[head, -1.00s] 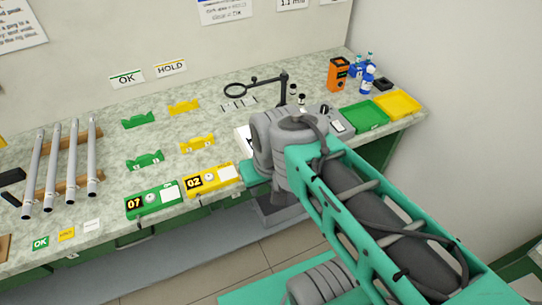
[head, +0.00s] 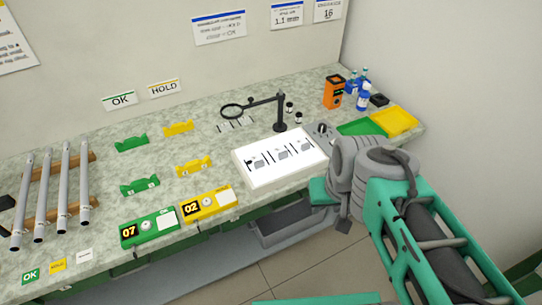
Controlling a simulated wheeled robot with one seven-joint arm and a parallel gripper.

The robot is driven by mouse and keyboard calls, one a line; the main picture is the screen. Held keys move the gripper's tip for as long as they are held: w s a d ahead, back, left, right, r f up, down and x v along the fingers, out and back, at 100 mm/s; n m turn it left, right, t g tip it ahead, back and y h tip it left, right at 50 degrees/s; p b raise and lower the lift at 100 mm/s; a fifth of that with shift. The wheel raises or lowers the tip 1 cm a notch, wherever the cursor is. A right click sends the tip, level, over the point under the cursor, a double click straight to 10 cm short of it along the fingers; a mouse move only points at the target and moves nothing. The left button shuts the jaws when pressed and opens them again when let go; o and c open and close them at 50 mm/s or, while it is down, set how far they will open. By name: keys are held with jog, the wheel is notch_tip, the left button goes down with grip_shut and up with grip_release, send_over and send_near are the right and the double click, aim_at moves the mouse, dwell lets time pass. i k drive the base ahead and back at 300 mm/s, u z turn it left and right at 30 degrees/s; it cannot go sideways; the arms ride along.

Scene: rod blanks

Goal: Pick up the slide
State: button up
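A white light box (head: 265,173) lies on the bench left of my arm. Several small grey slide-like pieces with dark marks lie on its top, one of them a grey slide (head: 282,154) near the middle. They are too small to tell apart. A flat row of thin dark-marked pieces (head: 235,125) lies behind, below the magnifier. My arm's grey and teal links stand right of the light box, over the bench's front edge. The fingertips of my gripper do not show.
A magnifier on a stand (head: 280,115) rises behind the light box. Green (head: 360,128) and yellow (head: 395,121) trays lie to the right. Yellow 02 (head: 210,204) and green 07 (head: 150,229) boxes lie front left. Long rods (head: 63,190) rest on a wooden rack farther left.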

aim_at(255, 164)
jog(key=i, duration=0.75)
jog(key=z, duration=0.1)
jog(key=k, duration=1.05)
jog(key=u, duration=1.4)
jog(key=i, duration=0.5)
jog(key=u, duration=0.05)
